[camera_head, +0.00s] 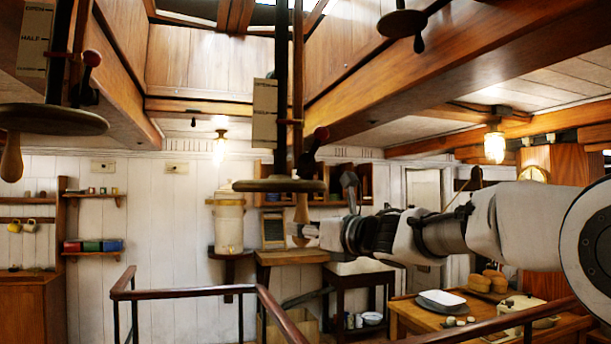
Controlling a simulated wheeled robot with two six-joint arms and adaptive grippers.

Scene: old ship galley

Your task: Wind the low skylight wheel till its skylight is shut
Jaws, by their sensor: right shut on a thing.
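The lowest skylight wheel in the picture (262,186) is a dark flat disc on a dark vertical shaft (281,90), near the middle of the head view. A wooden handle (302,207) hangs below its right side. My right gripper (301,232) is shut on this handle, its arm reaching in from the right. A pale scale plate (264,112) stands beside the shaft; its marks are too small to read. Bright skylight openings show at the top edge; how far this wheel's skylight is open cannot be told.
A third wheel (402,23) hangs at upper right. A wooden railing (190,291) stands below. A table (410,318) with bread is at lower right.

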